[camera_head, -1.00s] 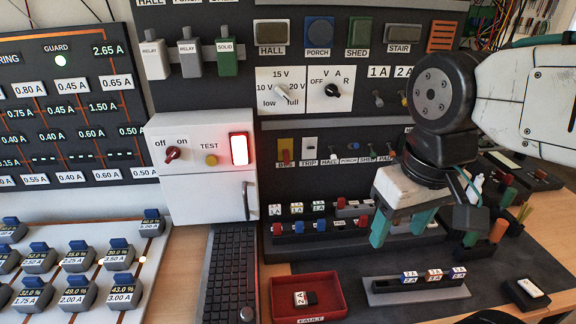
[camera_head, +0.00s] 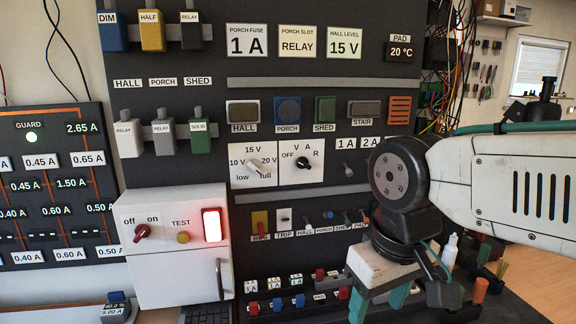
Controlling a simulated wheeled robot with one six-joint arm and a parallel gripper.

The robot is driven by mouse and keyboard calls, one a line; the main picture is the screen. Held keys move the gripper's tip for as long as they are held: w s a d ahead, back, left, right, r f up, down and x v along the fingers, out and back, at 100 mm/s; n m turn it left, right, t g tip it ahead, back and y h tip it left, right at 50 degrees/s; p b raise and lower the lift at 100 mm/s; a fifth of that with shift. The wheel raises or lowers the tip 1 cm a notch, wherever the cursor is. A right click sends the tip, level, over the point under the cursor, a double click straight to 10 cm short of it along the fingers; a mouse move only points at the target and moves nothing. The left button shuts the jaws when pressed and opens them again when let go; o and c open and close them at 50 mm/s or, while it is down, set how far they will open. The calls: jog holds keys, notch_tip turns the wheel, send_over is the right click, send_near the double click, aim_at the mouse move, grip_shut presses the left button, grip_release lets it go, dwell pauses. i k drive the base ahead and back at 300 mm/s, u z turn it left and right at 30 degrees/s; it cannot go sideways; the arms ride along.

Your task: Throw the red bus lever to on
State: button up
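The red bus lever (camera_head: 260,231) is a small lever on a yellow plate (camera_head: 259,218) above a label that seems to read BUS, on the dark wall panel. Its red end sits low on the plate, apparently pointing down. My gripper (camera_head: 379,301) hangs to the right of and below the lever, clear of it. Its teal fingers point down and stand apart with nothing seen between them. The fingertips are partly cut off by the bottom edge of the view.
A white box (camera_head: 178,265) with a red off/on knob (camera_head: 143,231), TEST button and lit red switch (camera_head: 212,225) juts out left of the lever. The TRIP switch (camera_head: 284,217) and small toggles are to its right. Coloured plugs (camera_head: 276,304) sit below.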

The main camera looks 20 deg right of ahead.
aim_at(260, 224)
jog(key=u, duration=0.15)
jog(key=k, duration=0.45)
jog(key=u, duration=0.55)
jog(key=k, duration=0.75)
jog(key=z, duration=0.55)
jog(key=i, duration=0.65)
jog(key=z, duration=0.6)
